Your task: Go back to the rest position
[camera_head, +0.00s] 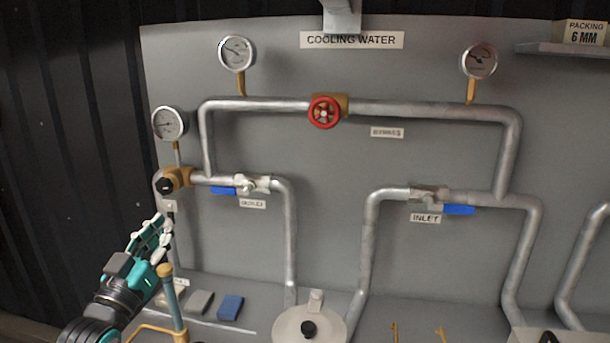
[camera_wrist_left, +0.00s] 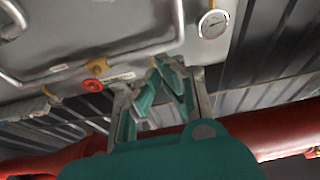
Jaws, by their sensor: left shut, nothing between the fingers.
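My left gripper (camera_head: 160,222) is at the lower left of the head view, pointing up beside the panel's left edge. It is shut and empty, below the black-knobbed brass valve (camera_head: 172,180) and apart from it in the picture. In the left wrist view, its teal and grey fingers stand in the middle, with nothing held between them. My right gripper is in neither view.
A grey panel (camera_head: 330,215) carries pipes, gauges, a red handwheel (camera_head: 324,112) and two blue-handled valves. A yellow-topped post (camera_head: 168,285) stands close right of my left gripper. A blue block (camera_head: 230,307) and a pale round pump part (camera_head: 308,325) are below.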

